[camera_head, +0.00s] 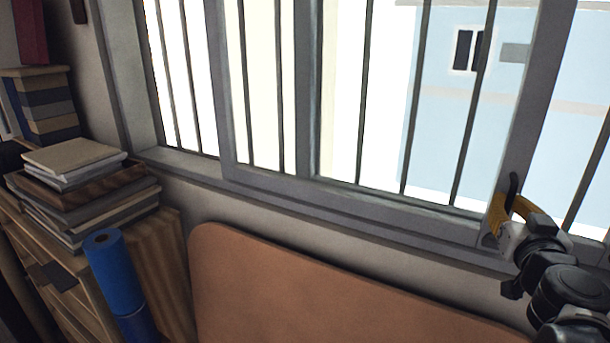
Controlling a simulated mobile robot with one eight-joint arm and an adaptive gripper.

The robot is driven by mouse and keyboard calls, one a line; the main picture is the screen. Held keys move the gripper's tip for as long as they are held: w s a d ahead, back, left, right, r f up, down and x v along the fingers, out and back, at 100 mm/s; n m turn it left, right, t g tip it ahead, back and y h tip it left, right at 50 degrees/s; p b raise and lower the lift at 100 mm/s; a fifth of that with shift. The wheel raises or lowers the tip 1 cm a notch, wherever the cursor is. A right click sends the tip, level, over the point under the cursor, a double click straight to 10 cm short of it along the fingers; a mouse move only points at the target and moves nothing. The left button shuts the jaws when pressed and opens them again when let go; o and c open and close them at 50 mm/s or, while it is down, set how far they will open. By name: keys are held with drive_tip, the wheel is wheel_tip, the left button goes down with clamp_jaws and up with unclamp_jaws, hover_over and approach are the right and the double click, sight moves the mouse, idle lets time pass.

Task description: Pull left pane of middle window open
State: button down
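A grey-framed sliding window with dark vertical bars fills the upper part of the view. A window pane (385,110) spans the centre right, between a grey upright (308,90) and a slanted right upright (538,90). Another pane (262,85) lies left of it. I cannot tell which of these is the left pane of the middle window. My gripper (511,200), with yellow and dark parts, is at the lower end of the right upright. It overlaps the frame there; contact and finger opening cannot be told.
A brown rounded board (330,290) stands below the sill. At left, a wooden cabinet (165,265) carries stacked books (75,160), with a blue roll (115,275) in front. A pale blue building (540,130) shows outside.

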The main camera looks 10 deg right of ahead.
idle(0.4)
drive_tip(key=c, duration=1.5)
unclamp_jaws()
drive_tip(key=shift+s+d, duration=0.1)
drive_tip(key=shift+s, duration=0.1)
drive_tip(key=shift+o, duration=0.2)
drive_tip(key=v, duration=1.2)
